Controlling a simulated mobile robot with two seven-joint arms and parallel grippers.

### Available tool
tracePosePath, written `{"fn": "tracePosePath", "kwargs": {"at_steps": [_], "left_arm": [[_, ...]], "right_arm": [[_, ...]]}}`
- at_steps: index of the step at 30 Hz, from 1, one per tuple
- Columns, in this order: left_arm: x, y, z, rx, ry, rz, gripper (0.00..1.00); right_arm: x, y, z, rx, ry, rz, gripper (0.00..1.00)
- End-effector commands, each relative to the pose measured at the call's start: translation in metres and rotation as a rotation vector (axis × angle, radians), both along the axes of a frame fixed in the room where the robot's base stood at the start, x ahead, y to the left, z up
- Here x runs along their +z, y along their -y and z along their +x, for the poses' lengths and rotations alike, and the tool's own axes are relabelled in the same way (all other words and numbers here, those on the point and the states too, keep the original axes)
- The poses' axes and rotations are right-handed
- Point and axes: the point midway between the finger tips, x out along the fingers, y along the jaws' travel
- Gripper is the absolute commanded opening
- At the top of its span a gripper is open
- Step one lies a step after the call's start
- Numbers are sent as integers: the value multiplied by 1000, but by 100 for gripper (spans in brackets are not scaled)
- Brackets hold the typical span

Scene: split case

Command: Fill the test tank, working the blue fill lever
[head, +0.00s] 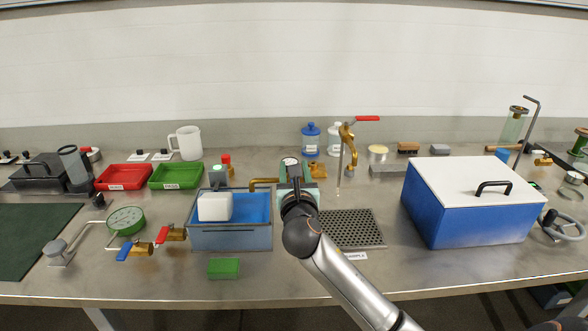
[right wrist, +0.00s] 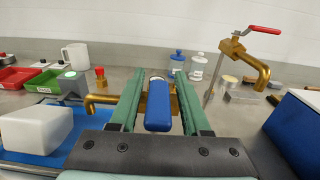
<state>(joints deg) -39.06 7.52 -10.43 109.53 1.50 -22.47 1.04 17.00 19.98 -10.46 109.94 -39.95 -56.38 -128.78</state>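The tank, a grey-blue open box (head: 230,238) with a bright blue surface inside, stands left of centre; a white block (head: 214,207) sits in it. A brass spout (head: 263,182) reaches toward its right side and also shows in the right wrist view (right wrist: 100,103). My right gripper (head: 298,172) is at the brass pipework right of the tank and hides most of it. In the right wrist view a blue lever (right wrist: 158,106) stands between my right gripper's green fingers, with gaps on both sides. The fingers are open around it. My left gripper is not in view.
A red-handled brass tap (head: 347,145) stands behind a perforated plate (head: 352,228). A blue case with a white lid (head: 470,200) stands to the right. A green block (head: 224,268) lies in front.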

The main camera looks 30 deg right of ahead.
Motion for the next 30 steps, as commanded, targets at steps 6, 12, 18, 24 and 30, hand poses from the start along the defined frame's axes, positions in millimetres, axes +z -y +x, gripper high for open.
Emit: {"fn": "tracePosePath", "kwargs": {"at_steps": [6, 12, 18, 24, 30], "left_arm": [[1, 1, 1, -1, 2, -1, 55], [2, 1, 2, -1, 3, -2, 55], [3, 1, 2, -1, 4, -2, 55], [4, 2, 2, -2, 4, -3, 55], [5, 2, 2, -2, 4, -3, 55]], "right_arm": [[0, 0, 0, 0, 0, 0, 55], [1, -4, -6, 2, 1, -1, 55], [0, -21, -34, 4, -1, -1, 55], [0, -43, -72, 3, -1, 2, 55], [0, -59, -98, 1, -1, 1, 55]]}}
